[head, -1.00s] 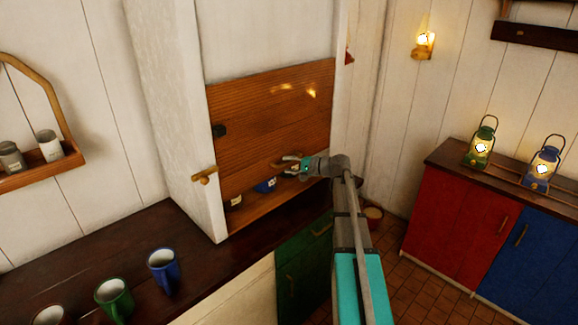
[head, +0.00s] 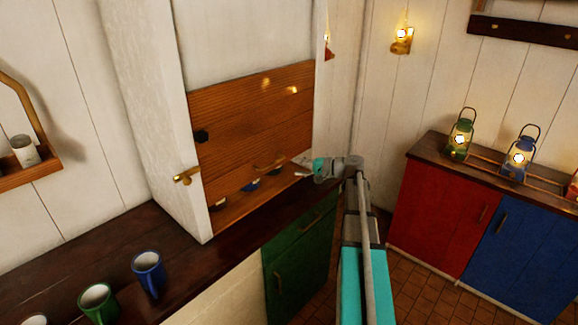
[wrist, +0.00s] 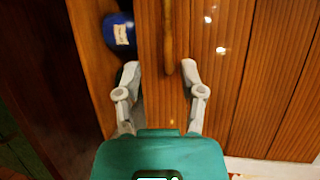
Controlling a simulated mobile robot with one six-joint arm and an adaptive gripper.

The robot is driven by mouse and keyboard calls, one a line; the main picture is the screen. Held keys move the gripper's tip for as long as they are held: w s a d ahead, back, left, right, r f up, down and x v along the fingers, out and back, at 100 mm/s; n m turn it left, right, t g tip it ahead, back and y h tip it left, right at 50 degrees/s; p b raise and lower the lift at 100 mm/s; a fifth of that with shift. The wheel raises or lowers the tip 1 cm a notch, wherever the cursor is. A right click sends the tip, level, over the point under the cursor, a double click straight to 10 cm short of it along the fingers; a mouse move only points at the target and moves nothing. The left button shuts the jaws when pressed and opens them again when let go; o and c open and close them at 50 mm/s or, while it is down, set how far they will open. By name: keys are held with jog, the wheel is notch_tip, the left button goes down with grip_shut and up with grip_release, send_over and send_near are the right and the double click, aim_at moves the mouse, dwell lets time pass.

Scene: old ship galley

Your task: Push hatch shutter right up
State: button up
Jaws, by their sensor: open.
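The hatch shutter (head: 245,125) is a brown wooden panel in a white frame. It is raised a little, with a low gap under its bottom edge. Its brass handle (head: 270,163) sits near the lower edge. My gripper (head: 304,170) is open and empty, just right of the handle in the head view. In the wrist view the handle (wrist: 168,35) runs lengthwise, its near end close to the space between my fingertips (wrist: 160,72). I cannot tell whether they touch it.
Dark and blue jars stand in the gap; a blue jar (wrist: 119,33) shows in the wrist view. A brass latch (head: 187,175) is on the frame's left post. Mugs (head: 148,272) stand on the dark counter (head: 185,285) at left. Lanterns (head: 460,135) stand on the right cabinet.

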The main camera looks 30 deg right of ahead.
jog(key=s+a+f+n+g+b, duration=0.1)
jog(key=s+a+f+g+b, duration=0.2)
jog(key=f, duration=0.4)
jog(key=shift+s+a+n+h+b, duration=0.3)
jog(key=shift+s+a, duration=0.45)
jog(key=shift+a, duration=0.3)
jog(key=shift+d, duration=0.1)
jog(key=m+t+p, duration=0.2)
jog(key=t+p, duration=0.1)
jog(key=p, duration=0.2)
send_near(274, 162)
jog(key=s+d, duration=0.2)
jog(key=d, duration=0.1)
jog(key=shift+s, duration=0.15)
jog(key=shift+a, duration=0.15)
jog(key=b+x, duration=0.2)
jog(key=x, duration=1.1)
jog(key=shift+a, duration=0.35)
grip_shut()
